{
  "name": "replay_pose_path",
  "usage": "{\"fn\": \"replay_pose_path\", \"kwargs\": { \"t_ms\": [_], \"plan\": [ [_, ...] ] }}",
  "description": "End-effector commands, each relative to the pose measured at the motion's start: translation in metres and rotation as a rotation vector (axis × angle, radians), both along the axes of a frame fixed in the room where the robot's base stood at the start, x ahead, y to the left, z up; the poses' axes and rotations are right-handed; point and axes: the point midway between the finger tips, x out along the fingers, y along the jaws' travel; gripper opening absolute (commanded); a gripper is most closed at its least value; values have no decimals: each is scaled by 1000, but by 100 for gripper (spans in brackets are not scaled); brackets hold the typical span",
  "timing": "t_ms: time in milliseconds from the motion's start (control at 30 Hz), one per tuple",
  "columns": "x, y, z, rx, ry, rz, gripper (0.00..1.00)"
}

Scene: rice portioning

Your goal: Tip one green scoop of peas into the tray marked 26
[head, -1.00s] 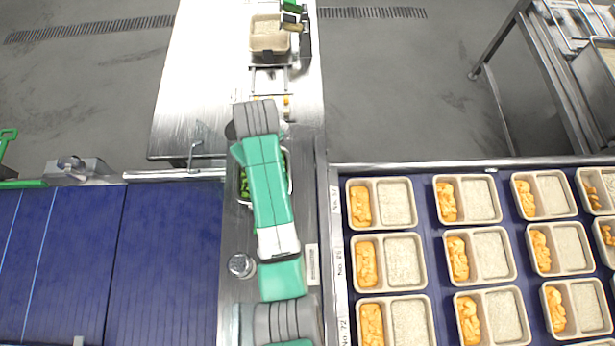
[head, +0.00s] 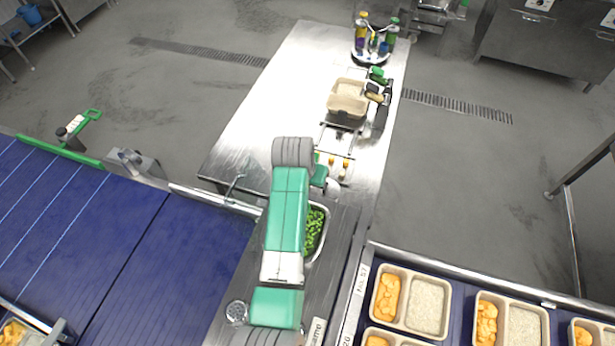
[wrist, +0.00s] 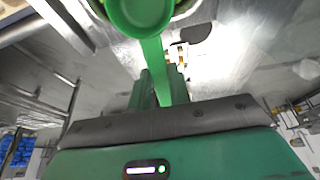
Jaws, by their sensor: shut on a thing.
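My gripper (wrist: 163,88) is shut on the handle of a green scoop (wrist: 137,12), whose round bowl shows at the top edge of the wrist view. I see no peas in the scoop, but the bowl is cut off and I cannot tell what it holds. In the head view, green peas (head: 315,230) lie in a metal pan beside my arm, which hides part of it. Several two-compartment trays, such as this one (head: 427,333), stand at lower right, with orange food and a pale grain.
A steel table (head: 262,110) runs to the back, bearing a beige container (head: 347,100) and a bottle caddy (head: 372,55). A blue conveyor (head: 165,270) lies at left. A small metal cup (head: 237,312) stands near my arm. A metal rail borders the trays.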

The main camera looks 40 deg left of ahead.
Motion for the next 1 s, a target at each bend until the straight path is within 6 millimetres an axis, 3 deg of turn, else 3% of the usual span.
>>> {"fn": "replay_pose_path", "kwargs": {
  "t_ms": [33,567,633,1000],
  "plan": [
    [0,0,-12,0,0,0,0],
    [0,0,-75,0,1,0,0],
    [-6,-3,-66,-1,3,0,0],
    [-41,-19,-65,-1,3,0,0]
  ]
}}
